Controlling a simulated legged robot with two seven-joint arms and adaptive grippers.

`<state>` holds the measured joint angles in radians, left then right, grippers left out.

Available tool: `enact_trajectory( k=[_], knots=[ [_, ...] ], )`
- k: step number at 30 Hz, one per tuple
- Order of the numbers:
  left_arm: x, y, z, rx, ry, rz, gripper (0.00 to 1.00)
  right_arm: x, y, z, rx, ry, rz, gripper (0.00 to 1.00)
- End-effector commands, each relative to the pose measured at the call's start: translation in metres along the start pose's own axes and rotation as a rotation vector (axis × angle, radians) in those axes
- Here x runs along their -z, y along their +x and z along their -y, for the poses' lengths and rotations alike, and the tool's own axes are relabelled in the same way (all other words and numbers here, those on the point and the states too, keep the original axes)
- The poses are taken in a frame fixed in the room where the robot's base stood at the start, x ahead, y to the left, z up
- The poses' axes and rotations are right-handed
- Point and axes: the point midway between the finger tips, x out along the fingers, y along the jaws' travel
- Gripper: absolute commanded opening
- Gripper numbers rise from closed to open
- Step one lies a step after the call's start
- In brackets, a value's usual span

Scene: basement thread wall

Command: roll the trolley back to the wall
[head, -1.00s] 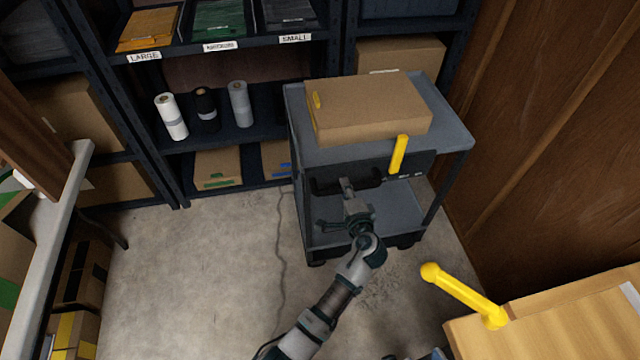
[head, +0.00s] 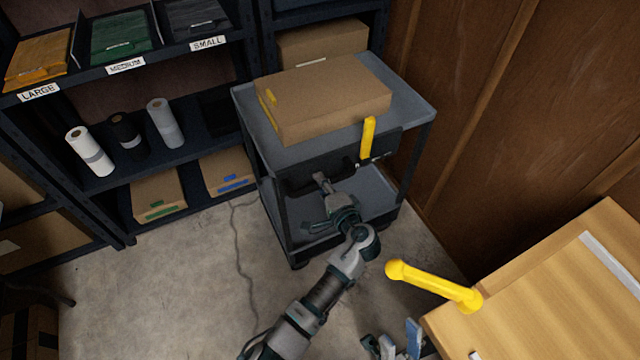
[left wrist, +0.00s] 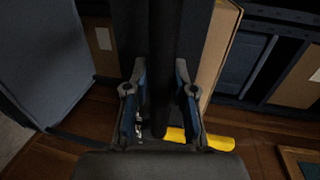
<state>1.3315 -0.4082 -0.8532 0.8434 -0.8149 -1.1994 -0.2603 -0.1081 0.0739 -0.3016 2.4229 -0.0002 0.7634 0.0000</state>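The grey trolley (head: 272,215) stands in front of the dark shelving, beside the brown wood wall. It has a dark push handle (head: 298,188) on its near side. A yellow lever (head: 368,138) stands upright by its top edge; yellow also shows in the left wrist view (left wrist: 205,139). My left gripper (head: 318,203) is open at the handle, its fingers spread. In the left wrist view its blue-padded fingers (left wrist: 160,85) lie either side of a dark bar, apparently without gripping it. My right gripper (head: 400,343) is at the bottom edge, partly cut off, fingers apart and empty.
A cardboard box (head: 325,95) lies on the trolley's top. Shelving with rolls (head: 90,150) and boxes (head: 158,195) stands left. A wooden table (head: 560,280) with a yellow bar (head: 432,284) is at lower right.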

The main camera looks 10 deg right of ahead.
Motion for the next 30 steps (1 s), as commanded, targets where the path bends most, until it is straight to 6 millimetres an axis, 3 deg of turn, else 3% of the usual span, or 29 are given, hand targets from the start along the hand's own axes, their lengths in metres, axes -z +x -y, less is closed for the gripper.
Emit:
enact_trajectory(
  k=[3,13,24,30],
  knots=[
    [-0.002,0.001,-0.005,-0.007,0.003,0.003,0.47,-0.001,-0.002,0.0,0.001,0.0,0.003,0.4],
    [-0.001,-0.005,-0.001,0.0,-0.002,-0.002,0.47,0.004,-0.001,0.002,0.007,-0.003,0.001,0.4],
    [0.001,-0.061,-0.004,-0.003,0.0,-0.002,0.47,0.003,-0.001,0.001,0.004,-0.002,0.001,0.4],
    [0.001,-0.073,-0.004,-0.003,0.002,0.001,0.47,0.003,-0.001,0.002,0.004,-0.002,0.001,0.4]
  ],
)
